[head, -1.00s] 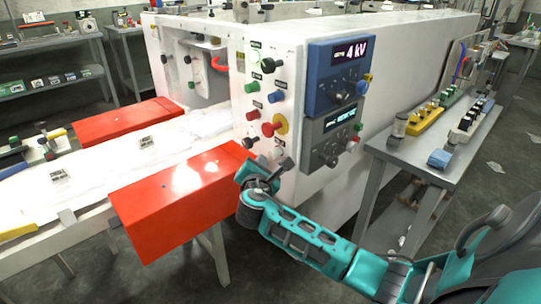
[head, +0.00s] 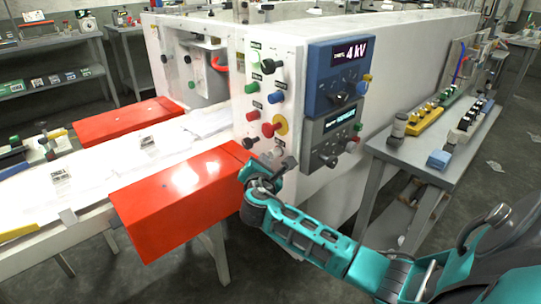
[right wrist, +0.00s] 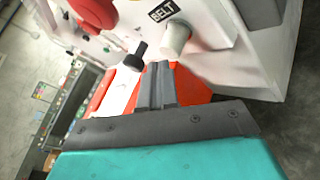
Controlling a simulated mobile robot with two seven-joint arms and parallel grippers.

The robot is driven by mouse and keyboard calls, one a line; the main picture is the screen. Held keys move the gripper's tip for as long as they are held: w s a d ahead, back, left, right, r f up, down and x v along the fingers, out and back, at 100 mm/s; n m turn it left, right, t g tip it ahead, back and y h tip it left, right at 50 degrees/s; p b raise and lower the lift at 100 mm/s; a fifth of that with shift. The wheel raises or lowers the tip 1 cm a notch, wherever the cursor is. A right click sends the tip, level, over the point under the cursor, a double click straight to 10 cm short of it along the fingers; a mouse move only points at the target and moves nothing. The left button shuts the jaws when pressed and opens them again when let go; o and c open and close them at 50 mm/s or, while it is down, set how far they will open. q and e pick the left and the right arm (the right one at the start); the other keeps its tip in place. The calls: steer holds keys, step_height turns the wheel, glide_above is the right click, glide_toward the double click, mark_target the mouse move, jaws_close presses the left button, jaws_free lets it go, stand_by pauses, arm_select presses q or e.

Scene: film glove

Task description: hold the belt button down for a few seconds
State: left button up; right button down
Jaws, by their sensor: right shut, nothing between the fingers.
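The belt button looks like the pale round button (right wrist: 175,38) beside the BELT label (right wrist: 162,10) in the right wrist view. In the head view it is a small pale spot (head: 277,151) low on the white control panel (head: 291,82). My right gripper (head: 289,162) is shut and empty, just below that spot. Its closed fingers (right wrist: 159,66) point toward the panel, with their tips slightly below the pale button and a black knob (right wrist: 135,56). A gap to the pale button shows, so I see no press. My left gripper is out of view.
A red mushroom button (head: 280,125) and other coloured buttons sit above on the panel. A red cover (head: 180,195) lies close left of my gripper. A grey side table (head: 420,165) with small parts stands to the right.

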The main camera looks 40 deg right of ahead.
steer(key=shift+d, duration=0.45)
stand_by(1.6)
stand_by(2.1)
steer(key=shift+a+p, duration=0.45)
steer(key=shift+a, duration=0.45)
steer(key=a, duration=0.3)
steer(key=a+p, duration=0.1)
steer(key=a, duration=0.1)
steer(key=shift+s, duration=0.25)
